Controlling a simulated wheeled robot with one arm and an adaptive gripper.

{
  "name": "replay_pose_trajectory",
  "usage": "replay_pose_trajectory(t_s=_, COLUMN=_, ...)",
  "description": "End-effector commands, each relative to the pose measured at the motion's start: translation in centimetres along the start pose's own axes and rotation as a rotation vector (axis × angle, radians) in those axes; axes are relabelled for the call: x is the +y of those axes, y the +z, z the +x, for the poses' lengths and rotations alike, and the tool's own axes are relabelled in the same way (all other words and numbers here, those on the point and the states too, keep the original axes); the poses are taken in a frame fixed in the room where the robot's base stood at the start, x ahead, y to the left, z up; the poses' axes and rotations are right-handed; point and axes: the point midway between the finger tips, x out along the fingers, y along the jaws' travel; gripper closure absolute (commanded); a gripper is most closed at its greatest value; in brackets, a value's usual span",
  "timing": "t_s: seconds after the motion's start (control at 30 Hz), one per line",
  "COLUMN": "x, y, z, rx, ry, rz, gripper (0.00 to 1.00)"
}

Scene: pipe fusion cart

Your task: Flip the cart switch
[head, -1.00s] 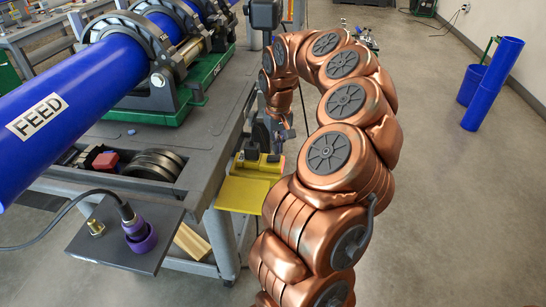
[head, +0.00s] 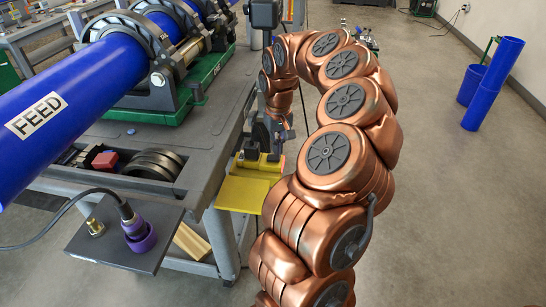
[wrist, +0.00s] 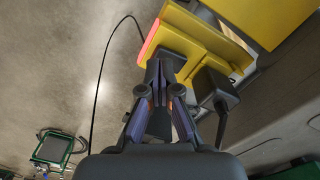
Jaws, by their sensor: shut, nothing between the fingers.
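The yellow switch box (head: 258,166) is mounted on the right side of the cart, above a yellow plate (head: 243,194). In the wrist view the box (wrist: 192,48) shows a pink-red edge on its left and a black block with a cable at its lower right. My gripper (head: 277,148) is at the box, beside the cart's edge. In the wrist view my gripper (wrist: 165,66) is shut and empty, its dark fingertips at or very close to the box's near edge. I cannot tell whether they touch. The switch's moving part is not clearly visible behind the fingers.
The grey cart (head: 213,143) carries a blue pipe (head: 85,82) marked FEED in clamps. A dark plate (head: 118,240) with a purple-ringed connector juts from its front corner. Blue pipes (head: 491,85) stand at the far right. The floor right of my arm is clear.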

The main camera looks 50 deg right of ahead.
Motion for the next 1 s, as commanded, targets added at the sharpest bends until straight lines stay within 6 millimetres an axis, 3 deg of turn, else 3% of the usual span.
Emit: replay_pose_trajectory(t_s=1.0, x=0.0, y=0.0, z=1.3, rx=0.0, ry=0.0, rz=0.001, gripper=1.0)
